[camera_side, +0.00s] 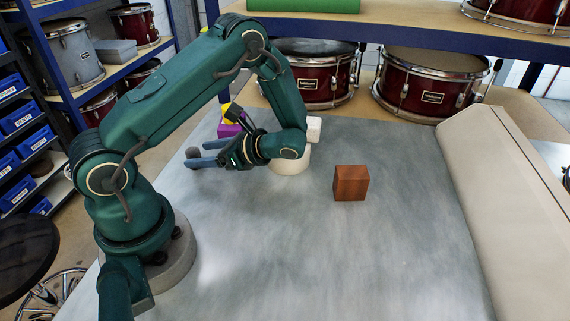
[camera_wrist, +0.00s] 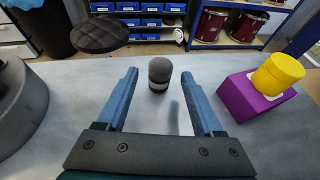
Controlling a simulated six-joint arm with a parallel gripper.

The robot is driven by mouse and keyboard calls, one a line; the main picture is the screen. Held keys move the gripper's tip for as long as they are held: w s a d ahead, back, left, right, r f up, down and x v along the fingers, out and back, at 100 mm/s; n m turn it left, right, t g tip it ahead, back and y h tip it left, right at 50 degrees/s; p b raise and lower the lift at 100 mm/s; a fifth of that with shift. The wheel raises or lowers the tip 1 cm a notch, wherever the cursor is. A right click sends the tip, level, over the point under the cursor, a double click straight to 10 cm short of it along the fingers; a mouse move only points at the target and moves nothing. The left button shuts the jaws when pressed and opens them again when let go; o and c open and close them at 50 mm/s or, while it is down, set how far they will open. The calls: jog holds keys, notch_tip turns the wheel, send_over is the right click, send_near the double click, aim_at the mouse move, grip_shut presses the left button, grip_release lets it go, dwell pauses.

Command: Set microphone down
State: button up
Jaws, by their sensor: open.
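The microphone (camera_wrist: 159,72) has a dark grey round head and a short body with a pale band. In the wrist view it stands upright between and slightly beyond my fingertips, with clear gaps on both sides. In the side view only its grey head (camera_side: 192,152) shows clearly, beside my fingers. My gripper (camera_side: 195,155) is open, low over the table, its two blue fingers pointing left. In the wrist view the fingers reach forward on either side of the microphone. Its base seems to be on the grey table; the contact is not clear in the side view.
A purple box (camera_wrist: 238,101) with a yellow cylinder (camera_wrist: 281,70) on top stands right of my fingers in the wrist view. A brown wooden block (camera_side: 351,184) sits mid-table. A cream padded roll (camera_side: 505,190) lies along the right. The table front (camera_side: 330,270) is clear.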

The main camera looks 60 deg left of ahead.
jog(key=v, duration=0.7)
jog(key=shift+w+d+r, duration=0.1)
jog(key=shift+w+d, duration=0.15)
jog(key=shift+w+d+r, duration=0.15)
jog(key=shift+d+r, duration=0.1)
jog(key=shift+d, duration=0.15)
jog(key=s+d+r+n+t+h, duration=0.5)
jog(key=d+r+n+t+h, duration=0.5)
jog(key=d+n+t+h, duration=0.1)
jog(key=shift+d+r+t, duration=0.3)
jog(key=shift+d+t, duration=0.55)
jog(key=shift+t, duration=0.15)
